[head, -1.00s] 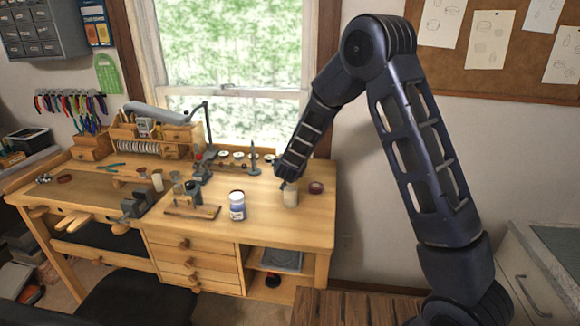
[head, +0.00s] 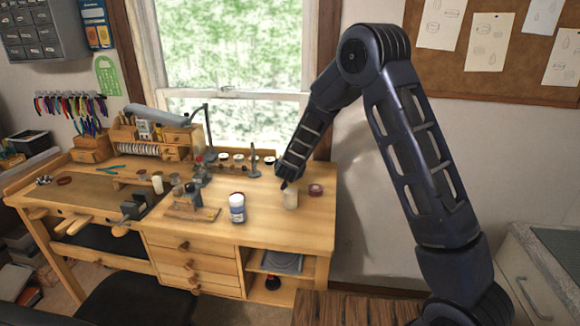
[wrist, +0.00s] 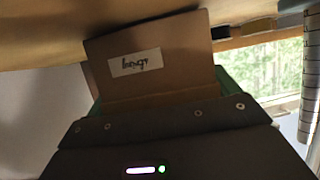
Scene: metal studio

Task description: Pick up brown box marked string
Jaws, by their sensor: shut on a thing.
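The brown box (wrist: 152,58) fills the middle of the wrist view, close to the camera. It carries a white label (wrist: 141,62) with dark handwriting that appears upside down and seems to read "string". My gripper (head: 285,184) is over the right part of the workbench in the head view, and is shut on the brown box. Its dark body fills the bottom of the wrist view; its fingertips are hidden there. In the head view I cannot make out the box at the gripper.
The wooden workbench (head: 262,232) stands below. A white-lidded jar (head: 237,207) and a small wooden stand (head: 192,212) are further left. The window (head: 232,60) is behind.

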